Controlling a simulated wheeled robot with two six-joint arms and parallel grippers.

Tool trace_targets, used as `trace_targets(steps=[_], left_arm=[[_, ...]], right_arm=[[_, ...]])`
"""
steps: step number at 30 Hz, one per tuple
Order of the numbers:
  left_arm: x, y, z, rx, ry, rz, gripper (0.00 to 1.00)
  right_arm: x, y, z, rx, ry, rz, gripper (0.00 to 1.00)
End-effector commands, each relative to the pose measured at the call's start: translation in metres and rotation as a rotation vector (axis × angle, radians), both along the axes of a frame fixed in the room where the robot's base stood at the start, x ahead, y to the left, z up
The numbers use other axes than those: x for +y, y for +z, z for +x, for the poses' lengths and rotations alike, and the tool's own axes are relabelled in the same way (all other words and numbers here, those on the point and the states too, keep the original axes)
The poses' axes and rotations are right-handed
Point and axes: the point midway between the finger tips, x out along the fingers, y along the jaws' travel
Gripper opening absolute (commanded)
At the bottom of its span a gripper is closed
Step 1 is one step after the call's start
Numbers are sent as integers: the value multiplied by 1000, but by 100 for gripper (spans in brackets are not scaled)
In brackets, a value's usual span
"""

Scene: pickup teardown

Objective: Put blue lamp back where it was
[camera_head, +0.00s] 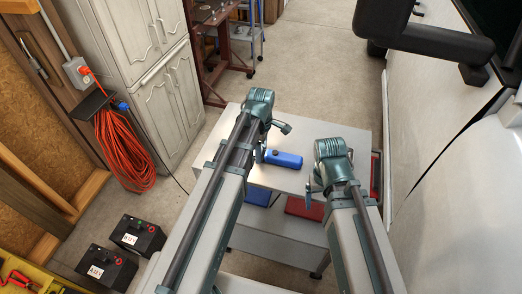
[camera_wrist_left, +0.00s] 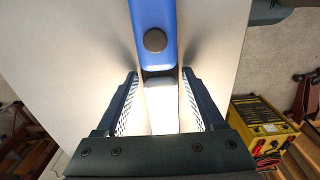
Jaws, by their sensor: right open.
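The blue lamp (camera_head: 283,159) lies on the white tabletop of a cart (camera_head: 335,140). My left gripper (camera_head: 262,153) is at the lamp's left end. In the left wrist view the lamp (camera_wrist_left: 154,25), with a dark round button, extends up from between the fingertips of my left gripper (camera_wrist_left: 158,75). The fingers are apart, with visible gaps beside the lamp; contact is not clear. A bright pale patch shows between the fingers. My right gripper (camera_head: 312,190) is open and empty near the cart's front edge, right of the lamp.
A red case (camera_head: 304,208) and a blue item sit on the cart's lower level. Two black battery boxes (camera_head: 137,234) stand on the floor at left. A yellow box (camera_wrist_left: 262,130) is at right in the wrist view. The tabletop behind the lamp is clear.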

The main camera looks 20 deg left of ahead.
Motion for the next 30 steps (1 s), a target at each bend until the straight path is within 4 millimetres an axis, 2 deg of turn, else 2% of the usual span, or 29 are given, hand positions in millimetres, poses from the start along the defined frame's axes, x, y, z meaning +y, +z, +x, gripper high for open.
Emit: trace_targets(steps=[1, 3, 17, 23, 30], left_arm=[[0, 0, 0, 0, 0, 0, 81], [0, 0, 0, 0, 0, 0, 90], [0, 7, 0, 0, 0, 0, 90], [0, 27, 0, 0, 0, 0, 90], [0, 63, 0, 0, 0, 0, 90]], right_arm=[[0, 0, 0, 0, 0, 0, 88], [0, 0, 0, 0, 0, 0, 88], [0, 7, 0, 0, 0, 0, 88], [0, 27, 0, 0, 0, 0, 88], [0, 63, 0, 0, 2, 0, 88]])
